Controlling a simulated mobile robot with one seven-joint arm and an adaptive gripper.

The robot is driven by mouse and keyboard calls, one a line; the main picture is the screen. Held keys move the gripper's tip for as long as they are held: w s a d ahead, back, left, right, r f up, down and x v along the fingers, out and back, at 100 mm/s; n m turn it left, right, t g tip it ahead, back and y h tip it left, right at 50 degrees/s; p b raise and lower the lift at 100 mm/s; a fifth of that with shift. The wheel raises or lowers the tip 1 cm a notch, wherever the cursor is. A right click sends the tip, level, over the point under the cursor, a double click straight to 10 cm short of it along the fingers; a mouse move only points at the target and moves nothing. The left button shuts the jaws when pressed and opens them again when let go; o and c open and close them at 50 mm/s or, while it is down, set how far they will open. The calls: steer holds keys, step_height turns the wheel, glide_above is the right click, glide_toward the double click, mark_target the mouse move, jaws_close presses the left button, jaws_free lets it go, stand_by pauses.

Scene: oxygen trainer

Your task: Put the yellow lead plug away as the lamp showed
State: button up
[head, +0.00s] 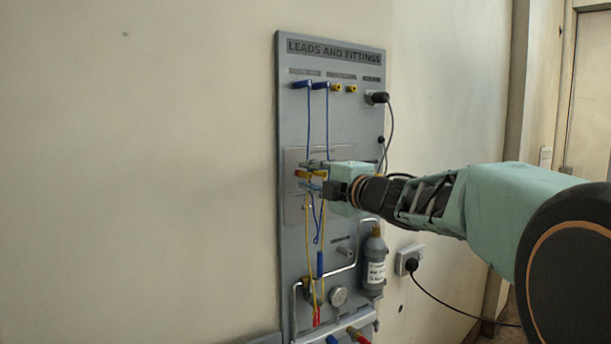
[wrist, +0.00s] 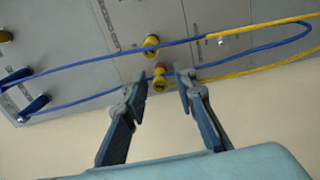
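Two yellow plugs sit in the middle panel of the board. In the wrist view one yellow plug, with a red part (wrist: 160,78), lies between my gripper's fingertips (wrist: 161,76), with a gap on each side. The other yellow plug (wrist: 150,42) is just beyond the fingers. In the head view a red and yellow plug (head: 303,174) shows beside my gripper (head: 313,180). A yellow lead (head: 308,240) hangs down from this area. My gripper is open and empty in front of the board. I cannot make out a lit lamp.
Blue plugs (head: 310,85) sit at the board's top, with blue leads looping down past my gripper. Right of them are small yellow fittings (head: 344,89) and a black plug (head: 378,98). The wall at left is bare.

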mark_target(310, 176)
steer(key=shift+c, duration=0.2)
jaws_close()
steer(key=shift+s+d, duration=0.1)
steer(key=shift+s, duration=0.05)
steer(key=shift+v, duration=2.35)
steer(key=s+d+f+g+h+b, duration=0.1)
steer(key=f+b, duration=0.5)
steer(key=f, duration=1.3)
steer(key=s+d+f+g+h+b, duration=0.2)
steer(key=f+b, duration=0.5)
steer(key=f, duration=1.2)
steer(key=s+d+f+g+h+b, duration=0.1)
steer(key=s+d+f+g+b, duration=0.2)
steer(key=f, duration=1.7)
steer(key=shift+s+d+f+g+b, duration=0.1)
steer(key=shift+s+d+g+b, duration=0.2)
steer(key=shift+s+b, duration=0.7)
steer(key=shift+s+d+g+b, duration=0.1)
steer(key=shift+s+d+b, duration=0.3)
steer(key=shift+s+b, duration=0.65)
step_height(310, 176, down, 5)
steer(key=b, duration=0.5)
